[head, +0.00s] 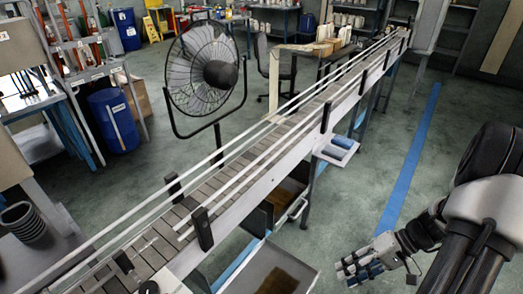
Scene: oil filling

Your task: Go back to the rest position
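My gripper (362,268) is at the lower right of the head view, at the end of my dark arm, which comes in from the right edge. It hangs over the green floor, to the right of the conveyor and apart from it. Its fingers point left. I see nothing held in it, but the fingers are too small and overlapped to tell whether they are open or shut.
A long conveyor (232,166) with white rails runs from lower left to upper right. Trays (262,262) sit below its right side. A black fan (204,72) and a blue barrel (113,121) stand left of it. Green floor around the blue floor stripe (409,165) is clear.

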